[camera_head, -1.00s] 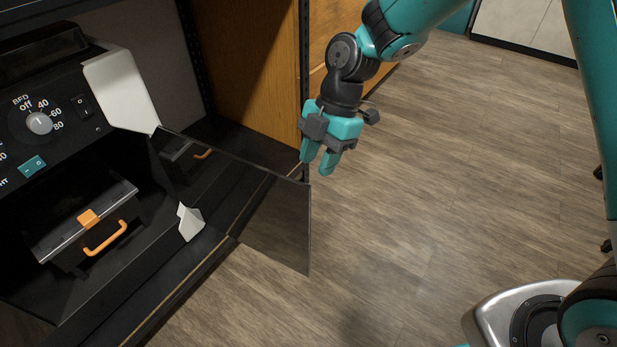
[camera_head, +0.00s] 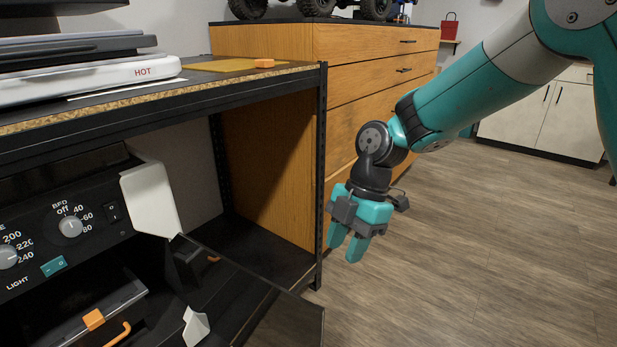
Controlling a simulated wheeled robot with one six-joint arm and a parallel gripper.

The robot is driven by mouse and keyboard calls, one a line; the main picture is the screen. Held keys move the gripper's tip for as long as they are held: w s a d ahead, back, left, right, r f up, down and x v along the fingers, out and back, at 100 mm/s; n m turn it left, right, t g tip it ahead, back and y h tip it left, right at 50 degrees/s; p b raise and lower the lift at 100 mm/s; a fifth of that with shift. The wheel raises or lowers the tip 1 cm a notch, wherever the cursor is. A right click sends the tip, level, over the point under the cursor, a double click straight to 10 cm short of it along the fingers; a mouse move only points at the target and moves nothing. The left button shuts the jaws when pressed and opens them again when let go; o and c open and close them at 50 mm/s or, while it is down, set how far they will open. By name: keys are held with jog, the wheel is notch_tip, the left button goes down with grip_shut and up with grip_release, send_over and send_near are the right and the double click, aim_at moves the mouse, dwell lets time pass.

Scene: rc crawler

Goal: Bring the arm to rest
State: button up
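My gripper (camera_head: 346,248) hangs from the teal and black arm with its fingers pointing down. It is in the middle of the picture, just right of the shelf's front post. Its two teal fingers stand apart with a gap between them, and nothing shows in the gap. It is apart from the dark open door panel (camera_head: 262,300), which lies below and to its left. My arm reaches in from the upper right, bent at the wrist.
A black control panel (camera_head: 95,222) with knobs is at left, under a shelf (camera_head: 130,105). An orange-handled container (camera_head: 95,318) sits below it. A wooden drawer cabinet (camera_head: 360,55) stands behind my wrist. The floor (camera_head: 480,270) at right is clear.

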jog(key=s+d+r+m+t, duration=0.1)
jog(key=s+r+m, duration=0.2)
jog(key=s+m, duration=0.35)
jog(key=s+d+r+m+t, duration=0.1)
jog(key=s+d+r+m, duration=0.15)
jog(key=s+m, duration=0.35)
jog(key=s+d+r+m, duration=0.1)
jog(key=s+r+m, duration=0.3)
jog(key=s, duration=0.3)
notch_tip(320, 180, up, 31)
jog(key=s+m+p, duration=0.1)
jog(key=p, duration=3)
jog(key=shift+y, duration=0.3)
jog(key=shift+a+r, duration=0.1)
jog(key=shift+a, duration=0.05)
